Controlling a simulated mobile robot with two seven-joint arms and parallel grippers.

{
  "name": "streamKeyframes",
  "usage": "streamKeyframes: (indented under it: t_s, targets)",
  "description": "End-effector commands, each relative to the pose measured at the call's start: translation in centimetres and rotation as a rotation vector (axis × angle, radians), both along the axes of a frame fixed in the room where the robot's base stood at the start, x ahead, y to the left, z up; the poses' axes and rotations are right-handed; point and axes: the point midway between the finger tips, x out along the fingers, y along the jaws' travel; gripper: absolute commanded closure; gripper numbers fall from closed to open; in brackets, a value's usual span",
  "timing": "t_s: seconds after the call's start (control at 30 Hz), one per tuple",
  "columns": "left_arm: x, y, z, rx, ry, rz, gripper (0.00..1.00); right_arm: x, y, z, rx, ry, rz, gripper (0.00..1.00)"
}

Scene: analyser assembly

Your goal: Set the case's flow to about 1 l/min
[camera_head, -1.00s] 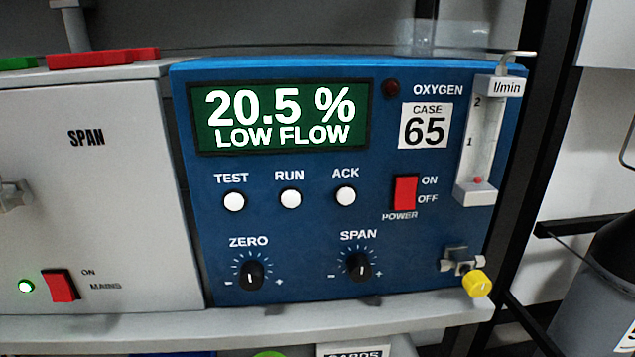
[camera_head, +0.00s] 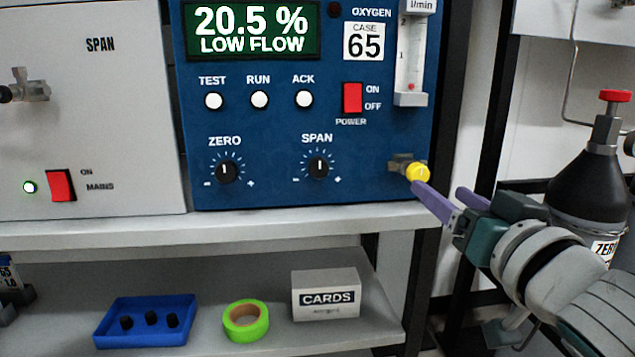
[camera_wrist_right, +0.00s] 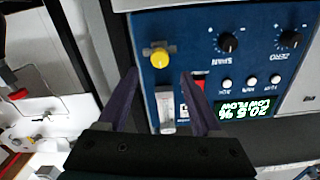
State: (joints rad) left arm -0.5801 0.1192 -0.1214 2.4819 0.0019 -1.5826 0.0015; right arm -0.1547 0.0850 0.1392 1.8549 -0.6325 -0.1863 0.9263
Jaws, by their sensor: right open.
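The blue oxygen analyser, marked case 65 (camera_head: 270,120), stands on the shelf. Its display (camera_head: 250,30) reads 20.5 % LOW FLOW. The flow tube (camera_head: 412,55), marked l/min, has its red ball (camera_head: 411,87) near the bottom, below the 1 mark. The yellow flow knob (camera_head: 418,173) sits on a metal valve at the lower right of the front. My right gripper (camera_head: 438,188) is open, with its purple fingers pointing at the knob. In the right wrist view the knob (camera_wrist_right: 159,57) shows between and just beyond the fingertips; I cannot tell whether they touch it. My left gripper is out of view.
A grey SPAN unit (camera_head: 95,125) stands left of the analyser. The lower shelf holds a blue tray (camera_head: 105,335), green tape (camera_head: 232,328) and a cards box (camera_head: 325,280). A black rack post (camera_head: 470,120) and a dark cylinder (camera_head: 590,190) stand at right.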

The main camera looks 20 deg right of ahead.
Motion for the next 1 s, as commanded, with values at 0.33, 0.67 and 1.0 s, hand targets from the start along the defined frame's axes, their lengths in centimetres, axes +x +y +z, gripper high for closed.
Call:
streamKeyframes:
  t_s: [0.33,0.67,1.0]
  targets:
    - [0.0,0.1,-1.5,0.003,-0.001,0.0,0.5,5.7,-1.4,-0.1,-0.001,0.0,0.001,0.33]
    - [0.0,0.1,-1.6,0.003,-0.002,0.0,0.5,6.7,-1.6,0.0,0.0,0.002,-0.001,0.33]
    - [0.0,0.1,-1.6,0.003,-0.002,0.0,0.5,6.7,-1.6,-0.1,0.0,0.002,-0.001,0.6]
